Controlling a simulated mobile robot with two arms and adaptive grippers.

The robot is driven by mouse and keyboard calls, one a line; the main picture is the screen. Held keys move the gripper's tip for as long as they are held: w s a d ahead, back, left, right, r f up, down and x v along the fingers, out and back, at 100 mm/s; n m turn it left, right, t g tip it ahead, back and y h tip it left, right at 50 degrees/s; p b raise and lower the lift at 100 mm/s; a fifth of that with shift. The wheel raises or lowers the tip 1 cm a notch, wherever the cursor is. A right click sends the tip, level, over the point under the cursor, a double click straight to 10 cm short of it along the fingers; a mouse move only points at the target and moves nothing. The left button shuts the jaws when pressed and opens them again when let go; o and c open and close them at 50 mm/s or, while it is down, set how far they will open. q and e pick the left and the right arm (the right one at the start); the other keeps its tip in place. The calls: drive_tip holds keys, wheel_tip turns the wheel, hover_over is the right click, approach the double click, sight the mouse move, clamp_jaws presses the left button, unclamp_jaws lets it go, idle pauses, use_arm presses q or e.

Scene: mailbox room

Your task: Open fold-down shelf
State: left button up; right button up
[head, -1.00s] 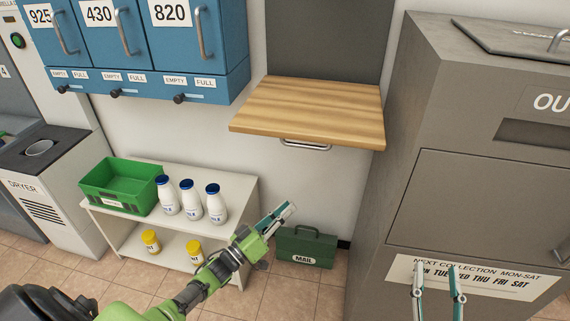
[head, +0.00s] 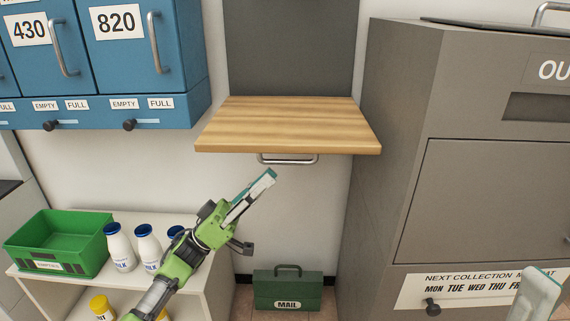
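The wooden fold-down shelf (head: 290,120) stands out flat from the wall under a dark grey panel. A metal bar handle (head: 288,159) shows just below its front edge. My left gripper (head: 268,180) is below and slightly left of the handle, apart from it, with its fingers pointing up and to the right. Its fingers overlap in this view, so their opening is unclear. My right gripper (head: 537,295) shows only in part at the bottom right corner, in front of the grey box and far from the shelf.
Blue numbered lockers (head: 110,50) hang at the upper left. A large grey collection box (head: 400,140) stands right of the shelf. A white rack (head: 205,285) holds a green crate (head: 50,240) and milk bottles (head: 148,240). A green mail case (head: 287,290) is on the floor.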

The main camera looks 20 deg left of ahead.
sight(286, 162)
use_arm(q)
drive_tip(key=x, duration=0.6)
drive_tip(key=shift+d+r+b, duration=0.15)
drive_tip(key=shift+r+b, duration=0.05)
drive_tip(key=shift+b, duration=0.1)
clamp_jaws()
